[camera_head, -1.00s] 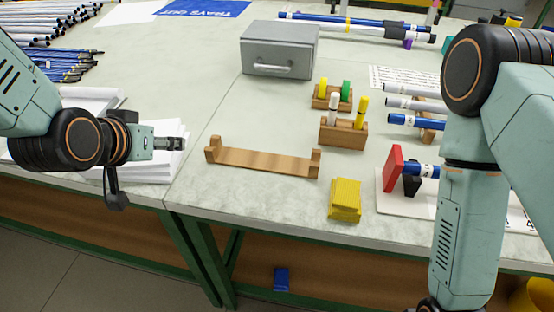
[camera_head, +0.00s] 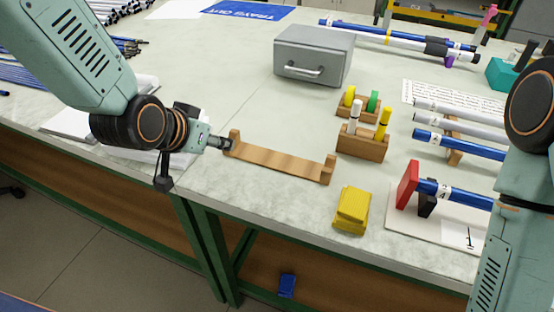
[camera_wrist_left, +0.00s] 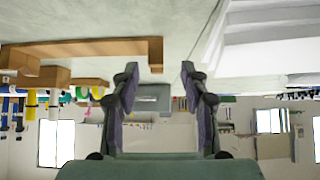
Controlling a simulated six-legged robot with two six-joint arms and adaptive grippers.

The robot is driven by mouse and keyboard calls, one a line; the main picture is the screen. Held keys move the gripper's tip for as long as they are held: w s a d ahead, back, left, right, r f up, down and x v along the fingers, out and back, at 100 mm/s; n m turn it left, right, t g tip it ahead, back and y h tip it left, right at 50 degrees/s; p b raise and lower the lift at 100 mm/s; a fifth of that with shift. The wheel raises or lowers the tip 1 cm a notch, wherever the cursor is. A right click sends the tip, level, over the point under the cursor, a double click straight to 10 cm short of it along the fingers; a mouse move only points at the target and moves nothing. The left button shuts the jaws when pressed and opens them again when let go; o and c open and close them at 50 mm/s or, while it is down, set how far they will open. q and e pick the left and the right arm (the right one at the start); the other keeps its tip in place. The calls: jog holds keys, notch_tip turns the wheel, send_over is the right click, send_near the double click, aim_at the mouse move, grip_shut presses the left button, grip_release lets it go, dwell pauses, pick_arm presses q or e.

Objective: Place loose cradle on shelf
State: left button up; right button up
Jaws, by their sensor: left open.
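The loose cradle (camera_head: 282,162) is a long wooden piece with an upturned post at each end, lying near the table's front edge. It also shows in the left wrist view (camera_wrist_left: 90,48), which looks upside down. My left gripper (camera_head: 226,145) is open at the cradle's left end post. In the wrist view the end post appears between the two fingers (camera_wrist_left: 160,74); I cannot tell whether they touch it. My right arm stands at the right edge, its gripper out of frame. A brown panel (camera_head: 262,262) shows under the table; I cannot tell whether it is the shelf.
A yellow block (camera_head: 352,210) lies right of the cradle. Wooden marker holders (camera_head: 362,146) and a grey metal box (camera_head: 313,55) stand behind. A red-ended stand (camera_head: 407,185) with a blue rod is at right. White paper (camera_head: 68,125) lies at left.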

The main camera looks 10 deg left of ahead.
pick_arm(q)
jog(key=x, duration=0.2)
jog(key=d+b+x, duration=0.1)
jog(key=shift+w+f, duration=0.2)
jog(key=shift+f, duration=0.05)
jog(key=shift+w+a+f, duration=0.1)
jog(key=shift+w+f, duration=0.1)
jog(key=shift+w, duration=0.05)
jog(key=shift+w+a+f, duration=0.1)
jog(key=shift+a, duration=0.1)
jog(key=shift+d, duration=0.25)
jog(key=shift+c, duration=1.3)
jog(key=shift+a, duration=0.2)
jog(key=c, duration=0.5)
jog(key=shift+d, duration=0.15)
grip_shut()
